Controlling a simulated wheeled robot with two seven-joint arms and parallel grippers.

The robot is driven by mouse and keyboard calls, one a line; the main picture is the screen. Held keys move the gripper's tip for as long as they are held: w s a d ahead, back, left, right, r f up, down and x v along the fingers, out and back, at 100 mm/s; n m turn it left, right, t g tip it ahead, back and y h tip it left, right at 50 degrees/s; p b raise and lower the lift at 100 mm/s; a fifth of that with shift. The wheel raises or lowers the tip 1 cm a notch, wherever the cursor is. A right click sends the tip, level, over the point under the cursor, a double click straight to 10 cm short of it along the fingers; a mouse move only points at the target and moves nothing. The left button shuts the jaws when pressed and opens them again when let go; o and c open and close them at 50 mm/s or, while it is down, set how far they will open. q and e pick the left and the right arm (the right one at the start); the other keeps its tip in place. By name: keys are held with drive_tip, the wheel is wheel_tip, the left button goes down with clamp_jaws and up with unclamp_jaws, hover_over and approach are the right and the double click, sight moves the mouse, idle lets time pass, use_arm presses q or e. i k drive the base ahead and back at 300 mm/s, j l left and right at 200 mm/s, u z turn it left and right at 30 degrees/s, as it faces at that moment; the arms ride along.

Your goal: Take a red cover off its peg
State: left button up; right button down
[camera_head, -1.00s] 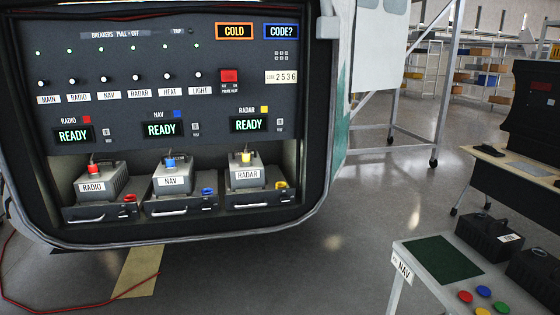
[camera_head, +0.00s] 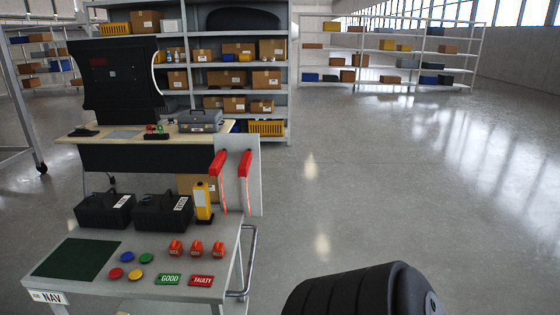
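Two red covers hang side by side on an upright pale board at the far right corner of the cart. The left red cover (camera_head: 218,164) and the right red cover (camera_head: 245,163) each have a thin red strip hanging below. The pegs are too small or hidden to make out. The pale board (camera_head: 253,190) stands in front of the desk's right end. Neither of my grippers is in view.
The cart (camera_head: 205,262) holds black boxes (camera_head: 162,212), a yellow device (camera_head: 203,201), coloured buttons, orange-red tagged pieces and a green mat (camera_head: 76,258). A desk with a monitor (camera_head: 117,80) stands behind. A black ribbed shape fills the bottom centre-right. Floor at right is clear.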

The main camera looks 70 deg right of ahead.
sight(215, 167)
drive_tip(key=z, duration=1.7)
